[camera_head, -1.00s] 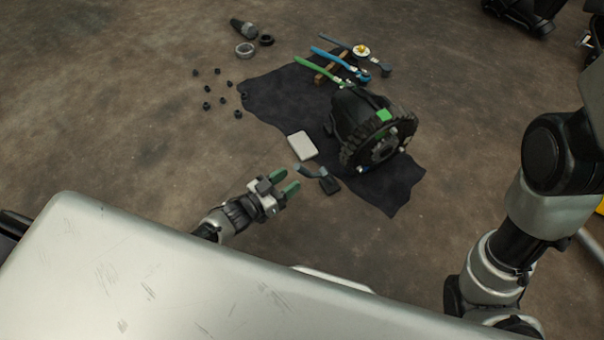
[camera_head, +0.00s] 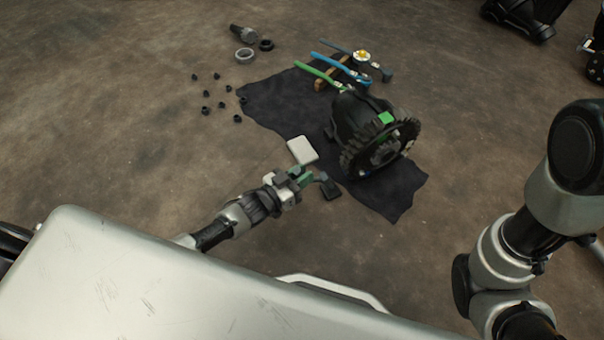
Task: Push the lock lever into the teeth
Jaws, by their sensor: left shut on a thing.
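The lock lever, a dark grey bent piece with a black foot (camera_head: 331,190), lies at the near left edge of the black cloth. My left gripper (camera_head: 305,177), with green-lined fingers, is shut on the upper end of this lever; the fingers hide part of it. The toothed wheel (camera_head: 362,155) stands on the cloth just behind and to the right, on a black round housing with a green patch. The lever is apart from the teeth. My right arm comes in at the right; its gripper is out of view.
A white box (camera_head: 302,150) lies close behind my left gripper. The black cloth (camera_head: 390,195) also bears green and blue handled tools (camera_head: 325,74) at the back. Small black nuts (camera_head: 222,105) and rings (camera_head: 244,55) lie on the floor to the left. The floor in front is clear.

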